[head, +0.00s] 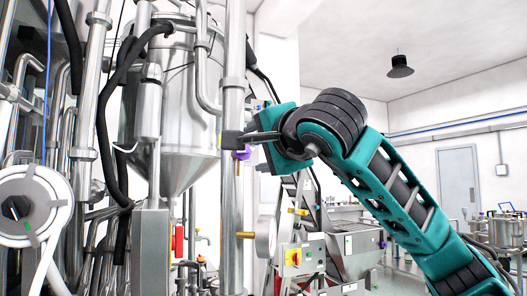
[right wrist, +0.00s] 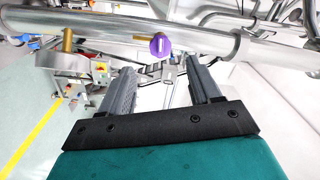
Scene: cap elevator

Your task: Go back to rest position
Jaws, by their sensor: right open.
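My right arm, teal and black, comes in from the lower right in the head view. My right gripper (head: 236,139) is raised near a vertical steel pipe (head: 233,190). In the right wrist view its two grey fingers (right wrist: 163,85) are apart with nothing between them. A purple knob (right wrist: 161,45) on the pipe lies just beyond the fingertips in that view. The knob also shows in the head view (head: 241,155), right by the gripper; whether they touch cannot be told. My left gripper is not in view.
A steel tank (head: 180,90) with pipes and black hoses fills the left. A white reel (head: 30,210) stands at the lower left. Brass handles (head: 246,235) stick out of the pipe. A machine with a yellow-backed red button (head: 295,258) stands behind.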

